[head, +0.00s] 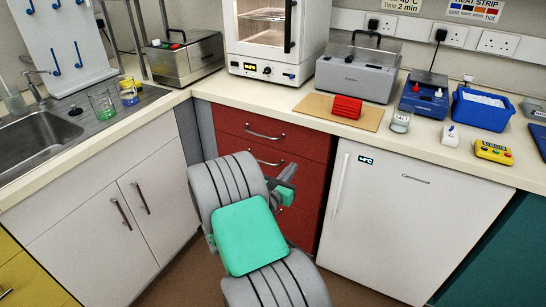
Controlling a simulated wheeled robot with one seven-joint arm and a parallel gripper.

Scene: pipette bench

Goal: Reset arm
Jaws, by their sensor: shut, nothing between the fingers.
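My arm is folded in the middle of the head view, in front of the red drawer unit (230,122). My gripper (286,187) shows only in part behind the arm's grey and green links. It is shut and holds nothing that I can see. It is below the worktop's front edge, apart from the things on the bench.
The worktop (270,98) carries a red rack (347,107) on a board (318,110), a glass jar (400,122), a blue ice tub (480,107) and a yellow timer (493,152). A sink (40,140) is at left. A white fridge (400,215) stands right of the drawers.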

